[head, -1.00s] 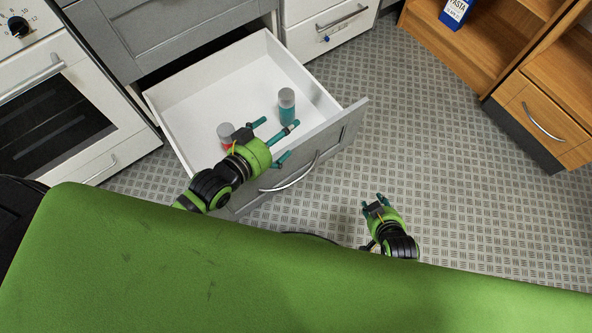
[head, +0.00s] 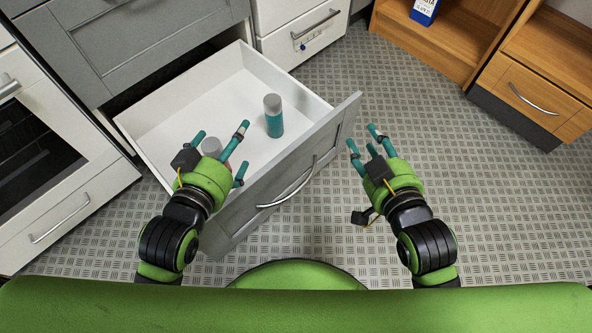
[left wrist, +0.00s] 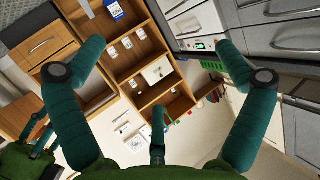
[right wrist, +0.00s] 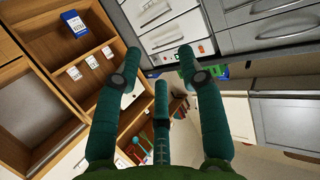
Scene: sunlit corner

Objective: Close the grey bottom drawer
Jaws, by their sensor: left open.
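The grey bottom drawer (head: 230,220) is pulled well out, showing its white inside and curved metal handle (head: 290,192). A teal can with a grey cap (head: 274,121) stands in it. A second item with a grey cap (head: 212,146) is mostly hidden behind my left gripper. My left gripper (head: 221,148) is open and empty, over the drawer's near left part in the head view; I cannot tell whether it touches. My right gripper (head: 362,138) is open and empty, just right of the drawer front's right end.
A closed grey drawer front (head: 150,45) is above the open one. A white oven (head: 70,200) stands at the left, and a white drawer unit (head: 305,35) behind. Wooden shelves (head: 450,45) stand at the right. The patterned floor (head: 430,130) is clear there.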

